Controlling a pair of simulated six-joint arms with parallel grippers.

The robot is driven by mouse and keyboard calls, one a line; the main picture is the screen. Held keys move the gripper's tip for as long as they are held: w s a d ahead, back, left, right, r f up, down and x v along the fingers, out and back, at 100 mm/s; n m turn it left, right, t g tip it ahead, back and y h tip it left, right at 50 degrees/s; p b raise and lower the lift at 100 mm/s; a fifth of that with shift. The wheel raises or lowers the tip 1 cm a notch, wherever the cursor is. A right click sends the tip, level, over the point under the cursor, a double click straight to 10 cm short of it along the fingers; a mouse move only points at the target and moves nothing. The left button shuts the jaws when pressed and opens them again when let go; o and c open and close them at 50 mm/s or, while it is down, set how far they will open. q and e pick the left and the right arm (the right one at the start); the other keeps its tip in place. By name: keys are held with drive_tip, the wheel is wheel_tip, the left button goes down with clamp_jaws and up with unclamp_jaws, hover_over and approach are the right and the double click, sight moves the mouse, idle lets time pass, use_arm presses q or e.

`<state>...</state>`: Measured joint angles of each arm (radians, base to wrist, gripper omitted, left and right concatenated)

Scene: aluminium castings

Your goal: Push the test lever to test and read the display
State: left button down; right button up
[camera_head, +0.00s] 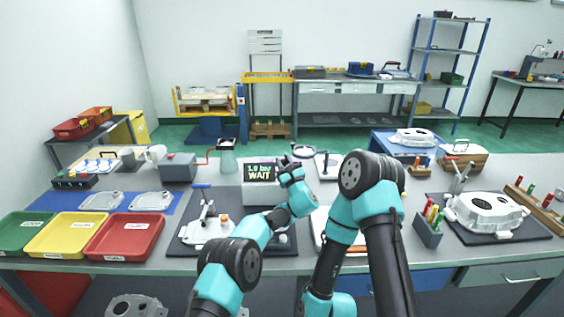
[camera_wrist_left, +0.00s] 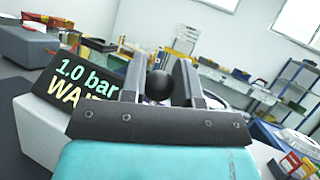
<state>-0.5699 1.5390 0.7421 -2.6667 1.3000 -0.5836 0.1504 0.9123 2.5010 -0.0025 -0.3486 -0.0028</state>
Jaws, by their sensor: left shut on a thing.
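The test unit is a pale box with a dark display (camera_head: 260,172) on its front. The display reads "1.0 bar" in pale green and "WAIT" in yellow; it also shows tilted at the left of the left wrist view (camera_wrist_left: 72,80), with "WAIT" partly covered. My left gripper (camera_head: 287,165) is at the right side of the display. In the left wrist view its two fingers are shut on the black ball knob of the test lever (camera_wrist_left: 159,85). The lever's shaft is hidden. My right arm is bent in the middle of the head view, and its gripper is out of view.
Green, yellow and red trays (camera_head: 125,236) stand at the left front. A grey casting (camera_head: 485,212) lies on a dark mat at the right, beside a pen holder (camera_head: 428,233). A fixture (camera_head: 205,230) sits on a mat before the display. My right arm stands close beside my left.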

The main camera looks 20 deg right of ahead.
use_arm(q)
drive_tip(key=c, duration=0.9)
unclamp_jaws()
drive_tip(key=shift+s, duration=0.1)
drive_tip(key=shift+s+d+f, duration=0.15)
drive_tip(key=shift+s+f, duration=0.1)
drive_tip(key=shift+s, duration=0.45)
drive_tip(key=s, duration=0.3)
drive_tip(key=s+d, duration=0.1)
drive_tip(key=s, duration=0.7)
drive_tip(key=shift+s+d, duration=0.2)
drive_tip(key=shift+d, duration=0.1)
